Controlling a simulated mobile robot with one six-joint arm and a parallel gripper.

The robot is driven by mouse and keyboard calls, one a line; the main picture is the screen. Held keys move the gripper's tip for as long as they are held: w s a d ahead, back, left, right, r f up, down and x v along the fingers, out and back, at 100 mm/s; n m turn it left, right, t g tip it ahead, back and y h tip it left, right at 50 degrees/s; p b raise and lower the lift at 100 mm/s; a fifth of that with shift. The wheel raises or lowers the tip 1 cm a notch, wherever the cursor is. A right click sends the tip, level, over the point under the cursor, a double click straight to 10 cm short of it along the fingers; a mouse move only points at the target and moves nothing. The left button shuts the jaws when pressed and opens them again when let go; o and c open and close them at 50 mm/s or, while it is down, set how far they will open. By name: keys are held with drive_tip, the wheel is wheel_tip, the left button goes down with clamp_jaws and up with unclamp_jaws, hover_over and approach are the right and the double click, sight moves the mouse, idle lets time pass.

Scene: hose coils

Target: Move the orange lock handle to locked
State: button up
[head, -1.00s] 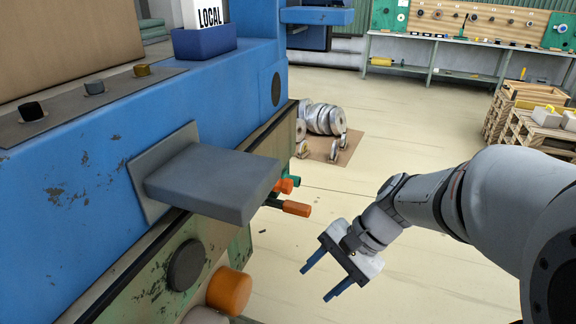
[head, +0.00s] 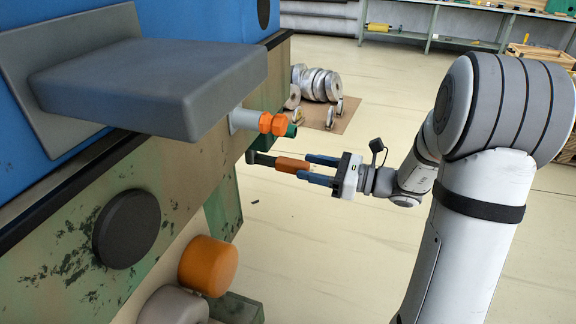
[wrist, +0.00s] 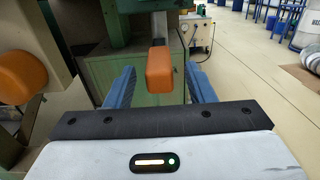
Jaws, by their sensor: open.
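The orange lock handle (head: 292,165) sticks out sideways from the machine's side on a dark green stem. My gripper (head: 318,168) is at its free end, with its blue fingers pointing toward the machine. In the wrist view the orange handle (wrist: 159,68) lies between the two open fingers (wrist: 160,85), with a gap showing on each side. The fingers do not appear to touch it. The head view does not clearly show how far the fingertips reach along the handle.
A grey ledge (head: 150,85) juts from the blue machine above. An orange fitting (head: 272,123) sits above the handle, and a large orange knob (head: 208,265) is lower left. Hose coils (head: 318,84) lie on a floor mat behind.

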sight(276, 161)
drive_tip(key=x, duration=0.6)
drive_tip(key=shift+a+b, duration=0.1)
drive_tip(key=shift+b, duration=0.25)
drive_tip(key=shift+c, duration=0.2)
drive_tip(key=shift+s, duration=0.1)
clamp_jaws()
